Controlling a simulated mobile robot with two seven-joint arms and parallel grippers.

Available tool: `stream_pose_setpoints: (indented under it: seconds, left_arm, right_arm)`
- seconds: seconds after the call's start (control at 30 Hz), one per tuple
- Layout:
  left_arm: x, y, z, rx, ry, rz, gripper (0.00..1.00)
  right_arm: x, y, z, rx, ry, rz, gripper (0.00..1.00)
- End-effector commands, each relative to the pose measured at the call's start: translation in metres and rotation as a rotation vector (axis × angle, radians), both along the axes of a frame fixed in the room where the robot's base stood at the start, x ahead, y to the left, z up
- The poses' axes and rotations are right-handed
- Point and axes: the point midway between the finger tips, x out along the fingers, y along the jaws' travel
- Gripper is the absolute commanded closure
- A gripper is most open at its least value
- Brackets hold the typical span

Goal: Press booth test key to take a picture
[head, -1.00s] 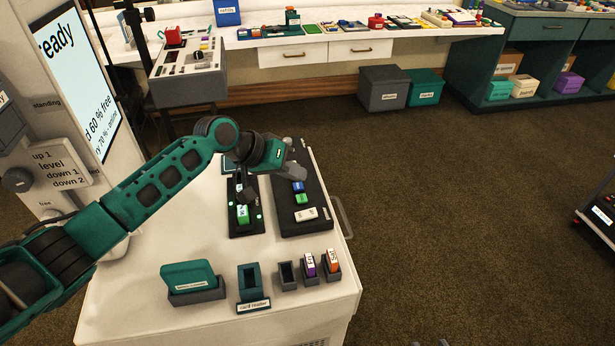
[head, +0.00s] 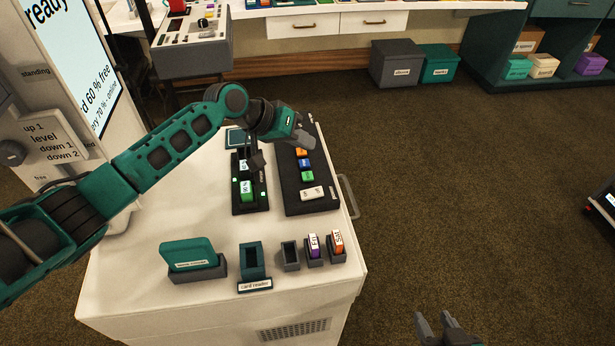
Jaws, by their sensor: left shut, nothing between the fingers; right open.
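On the white cabinet, a dark panel (head: 290,195) carries orange (head: 301,152), blue (head: 305,163) and green (head: 307,176) blocks and a white key (head: 312,193). A narrower black unit (head: 237,205) beside it holds a green labelled block (head: 247,191). I cannot read which piece is the booth test key. My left gripper (head: 305,142) is shut and empty, above the far part of the dark panel, hiding some of it. I cannot tell whether it touches anything. My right gripper (head: 438,325) is open and empty at the bottom edge, right of the cabinet.
A card reader (head: 252,262), a teal block in a grey holder (head: 194,270) and small slots with purple (head: 313,245) and orange (head: 337,240) cards stand along the cabinet's near side. A screen (head: 70,65) stands left. Boxes (head: 397,63) sit at the back.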

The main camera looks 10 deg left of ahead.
Motion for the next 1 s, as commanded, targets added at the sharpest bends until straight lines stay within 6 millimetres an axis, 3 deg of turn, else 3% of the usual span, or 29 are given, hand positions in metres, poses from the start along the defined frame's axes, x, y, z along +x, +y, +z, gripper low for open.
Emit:
stream_pose_setpoints:
  seconds: [0.03,0.3,0.53,1.0]
  left_arm:
    - [0.0,0.0,-0.013,0.0,0.0,0.0,1.0]
    - [0.0,0.0,-0.049,0.001,0.0,-0.001,1.0]
    - [0.0,0.0,-0.066,0.0,-0.001,-0.001,1.0]
    - [0.0,0.0,-0.067,0.0,-0.001,-0.001,1.0]
  right_arm:
    - [0.001,0.0,-0.013,0.001,-0.003,0.0,0.57]
    - [0.004,0.0,-0.049,0.001,-0.009,0.0,0.57]
    - [0.003,0.002,-0.055,0.003,0.001,0.003,0.57]
    - [0.005,0.005,-0.051,0.009,-0.007,0.006,0.57]
